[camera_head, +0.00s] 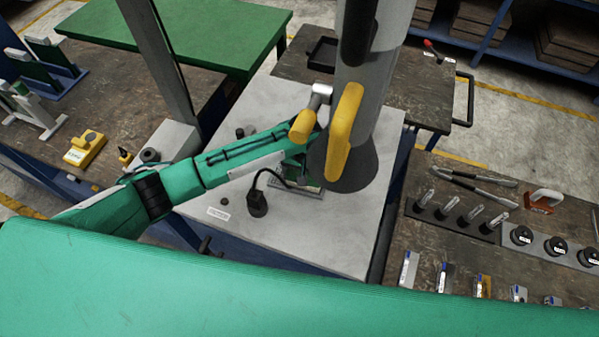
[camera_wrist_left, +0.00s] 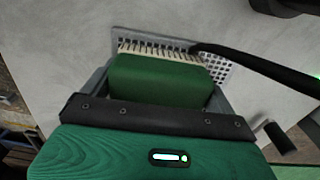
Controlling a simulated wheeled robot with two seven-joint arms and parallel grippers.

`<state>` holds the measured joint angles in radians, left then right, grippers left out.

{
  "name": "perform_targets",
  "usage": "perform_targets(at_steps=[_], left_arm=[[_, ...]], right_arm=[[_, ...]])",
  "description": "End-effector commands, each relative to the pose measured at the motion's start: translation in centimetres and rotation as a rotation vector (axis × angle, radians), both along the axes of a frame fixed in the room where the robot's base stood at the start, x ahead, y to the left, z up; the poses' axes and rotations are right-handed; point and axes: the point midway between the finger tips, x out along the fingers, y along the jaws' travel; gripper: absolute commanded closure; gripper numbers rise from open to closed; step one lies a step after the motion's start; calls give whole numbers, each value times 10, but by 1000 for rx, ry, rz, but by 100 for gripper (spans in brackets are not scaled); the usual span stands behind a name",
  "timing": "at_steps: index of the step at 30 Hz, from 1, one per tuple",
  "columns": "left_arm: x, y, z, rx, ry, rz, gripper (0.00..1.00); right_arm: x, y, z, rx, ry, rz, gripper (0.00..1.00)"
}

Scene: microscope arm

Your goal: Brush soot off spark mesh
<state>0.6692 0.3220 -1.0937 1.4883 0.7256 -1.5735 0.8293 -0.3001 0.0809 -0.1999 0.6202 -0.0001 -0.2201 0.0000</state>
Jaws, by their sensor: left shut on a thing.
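The spark mesh (camera_wrist_left: 221,70) is a pale perforated plate on the light grey tabletop, partly hidden by the brush in the left wrist view. Its near edge (camera_head: 308,190) shows in the head view. My left gripper (camera_wrist_left: 165,92) is shut on a brush (camera_wrist_left: 158,80) with a green block and pale bristles. The bristles lie over the mesh's left and middle part; I cannot tell whether they touch it. Soot is not clearly visible. My right gripper is not in view.
A black cable runs across the mesh's right side to a black plug-like part (camera_head: 257,203). The right bench (camera_head: 410,240) holds tools, vials and black-capped items. A yellow device (camera_head: 85,149) sits on the left bench.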

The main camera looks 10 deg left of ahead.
Motion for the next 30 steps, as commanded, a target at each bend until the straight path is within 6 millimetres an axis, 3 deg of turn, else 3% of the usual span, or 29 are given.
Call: perform_targets(at_steps=[13,24,30], left_arm=[[0,-3,0,0,0,1,27],[2,19,-2,0,1,1,27],[2,21,-2,0,1,0,27]], right_arm=[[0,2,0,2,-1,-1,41],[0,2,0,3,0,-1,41],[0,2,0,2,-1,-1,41]])
